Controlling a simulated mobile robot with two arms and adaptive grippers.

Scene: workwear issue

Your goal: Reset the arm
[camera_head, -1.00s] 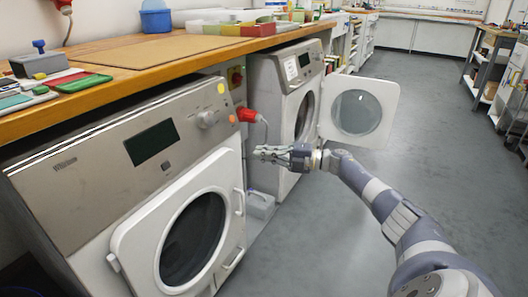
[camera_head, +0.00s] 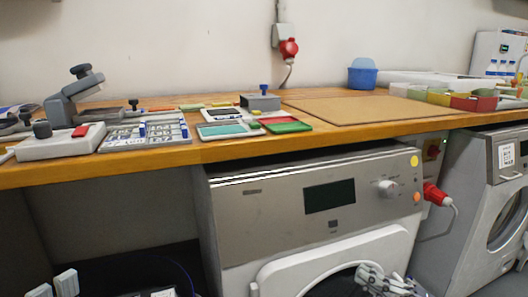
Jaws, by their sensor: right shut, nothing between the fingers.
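My right gripper (camera_head: 372,276) shows at the bottom edge, right of centre, in front of the round door of the near washing machine (camera_head: 268,205). Its fingers are shut with nothing between them and point up and left. Most of my right arm is out of the picture below.
A wooden worktop (camera_head: 240,151) runs above the machines, with several trays and small devices at left and a brown board (camera_head: 365,109). A red plug (camera_head: 437,195) sticks out beside a second machine (camera_head: 490,175).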

